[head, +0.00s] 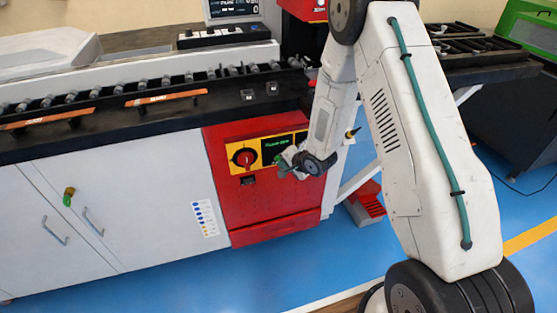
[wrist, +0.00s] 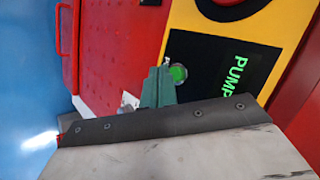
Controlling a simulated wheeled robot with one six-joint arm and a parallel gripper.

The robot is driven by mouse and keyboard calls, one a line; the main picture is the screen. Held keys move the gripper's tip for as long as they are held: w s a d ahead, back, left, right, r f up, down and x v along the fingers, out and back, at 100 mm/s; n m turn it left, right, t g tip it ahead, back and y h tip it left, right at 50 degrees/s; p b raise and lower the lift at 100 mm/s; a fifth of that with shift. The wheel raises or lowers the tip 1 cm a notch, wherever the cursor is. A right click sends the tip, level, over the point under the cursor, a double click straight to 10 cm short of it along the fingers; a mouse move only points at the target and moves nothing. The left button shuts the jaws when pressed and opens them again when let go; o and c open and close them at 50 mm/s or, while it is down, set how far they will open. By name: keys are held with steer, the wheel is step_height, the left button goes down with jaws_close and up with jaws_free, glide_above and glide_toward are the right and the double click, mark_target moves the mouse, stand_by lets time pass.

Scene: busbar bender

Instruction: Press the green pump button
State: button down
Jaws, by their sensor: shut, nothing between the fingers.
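The green pump button (wrist: 178,73) shows in the wrist view as a round green disc with a pale rim, on a black plate with green "PUMP" lettering (wrist: 236,75). My gripper (wrist: 160,72) is shut and empty, and its green fingertips lie just left of the button, overlapping its rim in the picture. I cannot tell whether they touch it. In the head view my gripper (head: 283,163) is in front of the red cabinet, at the lower part of the black plate (head: 276,144). The button is not clearly visible there.
A yellow panel with a red rotary switch (head: 244,157) is left of the black plate on the red cabinet (head: 233,208). A black roller bench edge (head: 150,123) juts above. Blue floor (head: 290,272) is open in front.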

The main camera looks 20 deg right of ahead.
steer(key=shift+w, duration=0.15)
stand_by(0.6)
steer(key=shift+w, duration=0.25)
steer(key=shift+w, duration=0.5)
stand_by(0.6)
steer(key=shift+s, duration=0.9)
steer(key=s, duration=0.5)
stand_by(0.3)
stand_by(0.7)
